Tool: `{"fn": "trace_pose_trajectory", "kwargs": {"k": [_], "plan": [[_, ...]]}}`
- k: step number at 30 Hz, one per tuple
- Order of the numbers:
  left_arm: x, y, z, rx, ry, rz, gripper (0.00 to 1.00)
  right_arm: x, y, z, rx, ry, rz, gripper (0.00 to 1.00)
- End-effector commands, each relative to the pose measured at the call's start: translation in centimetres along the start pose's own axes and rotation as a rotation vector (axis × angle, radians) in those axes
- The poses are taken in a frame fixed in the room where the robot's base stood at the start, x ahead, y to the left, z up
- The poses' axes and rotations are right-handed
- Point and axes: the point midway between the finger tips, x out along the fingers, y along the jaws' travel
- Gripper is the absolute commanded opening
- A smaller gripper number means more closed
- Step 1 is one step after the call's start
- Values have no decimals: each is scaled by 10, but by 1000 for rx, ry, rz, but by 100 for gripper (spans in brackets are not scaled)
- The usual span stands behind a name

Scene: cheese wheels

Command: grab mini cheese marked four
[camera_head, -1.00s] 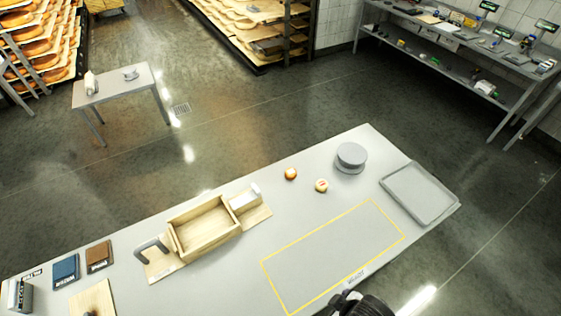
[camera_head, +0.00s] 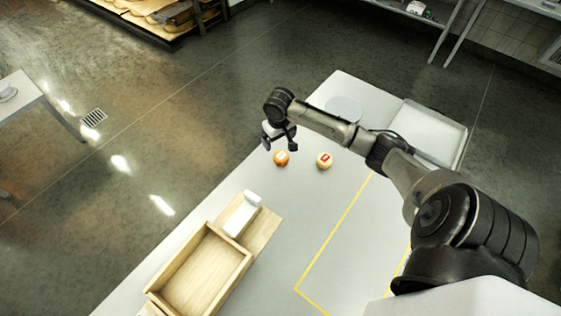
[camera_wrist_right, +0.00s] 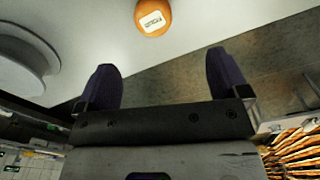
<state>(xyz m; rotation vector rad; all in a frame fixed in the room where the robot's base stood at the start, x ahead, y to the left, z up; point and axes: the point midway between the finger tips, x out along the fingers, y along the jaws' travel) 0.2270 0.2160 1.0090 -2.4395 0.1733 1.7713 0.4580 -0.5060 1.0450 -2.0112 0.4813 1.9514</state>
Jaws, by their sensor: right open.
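Two mini cheeses sit on the grey table (camera_head: 225,178). The orange one (camera_head: 281,158) has a white label, and the pale one (camera_head: 324,160) has a reddish mark. I cannot read either marking clearly. My right gripper (camera_head: 280,145) is open and empty, just beyond the orange cheese and seemingly above the table. In the right wrist view, the orange cheese (camera_wrist_right: 153,17) shows at the top, past the two spread fingers (camera_wrist_right: 160,64), and its label text is too small to read. My left gripper is not in view.
A grey round stand (camera_head: 343,108) is partly behind my right arm. A grey tray (camera_head: 440,128) lies at the table's far right. A wooden box (camera_head: 245,268) with a white-handled part is at front left. A yellow outline (camera_head: 330,238) marks bare table.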

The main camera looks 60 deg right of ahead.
Motion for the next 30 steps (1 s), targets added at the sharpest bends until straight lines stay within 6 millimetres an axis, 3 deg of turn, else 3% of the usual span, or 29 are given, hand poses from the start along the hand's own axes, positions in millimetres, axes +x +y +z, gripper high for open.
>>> {"fn": "trace_pose_trajectory", "kwargs": {"k": [5,15,26,30], "plan": [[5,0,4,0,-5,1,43,10,14,-8,85,-35,-17,93],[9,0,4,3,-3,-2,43,65,13,-7,91,-37,-19,93],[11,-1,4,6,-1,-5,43,88,12,-6,88,-36,-18,93],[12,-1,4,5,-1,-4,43,106,12,-8,89,-36,-19,93]]}}
